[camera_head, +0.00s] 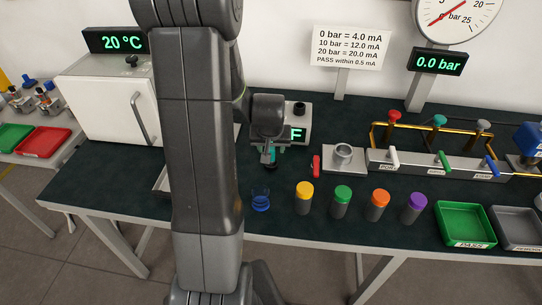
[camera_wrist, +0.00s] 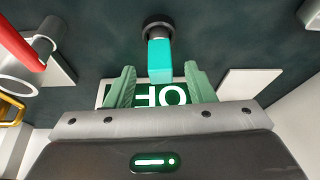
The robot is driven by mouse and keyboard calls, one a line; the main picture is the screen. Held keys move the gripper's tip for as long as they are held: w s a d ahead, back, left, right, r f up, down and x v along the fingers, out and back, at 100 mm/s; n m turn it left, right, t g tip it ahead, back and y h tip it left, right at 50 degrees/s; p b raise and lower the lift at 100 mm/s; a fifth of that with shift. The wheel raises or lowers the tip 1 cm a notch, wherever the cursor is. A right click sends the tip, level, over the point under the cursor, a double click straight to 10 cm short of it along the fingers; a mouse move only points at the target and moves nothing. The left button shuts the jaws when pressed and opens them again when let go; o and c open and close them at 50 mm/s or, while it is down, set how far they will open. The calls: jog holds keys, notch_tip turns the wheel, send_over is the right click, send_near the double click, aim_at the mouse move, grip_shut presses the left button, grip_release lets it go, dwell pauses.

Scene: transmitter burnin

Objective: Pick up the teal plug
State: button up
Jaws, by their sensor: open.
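The teal plug (camera_wrist: 160,56) shows in the wrist view as a teal block joined to a dark round end. My gripper (camera_wrist: 160,76) is open, with one green finger on each side of the plug's near end. Gaps show between the fingers and the plug, so nothing is gripped. In the head view, my gripper (camera_head: 270,153) points down at the table in front of a display box. Only a bit of teal shows there among the fingers, and my arm hides part of that area.
The display box (camera_head: 299,112) stands just behind my gripper. A red-handled part (camera_head: 316,166) and grey fitting block (camera_head: 343,158) are to the right. A green tray (camera_head: 466,223) lies farther right.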

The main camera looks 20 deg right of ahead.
jog(key=shift+p+x, duration=0.3)
jog(key=shift+x, duration=2.1)
jog(key=shift+c, duration=0.4)
jog(key=c, duration=1)
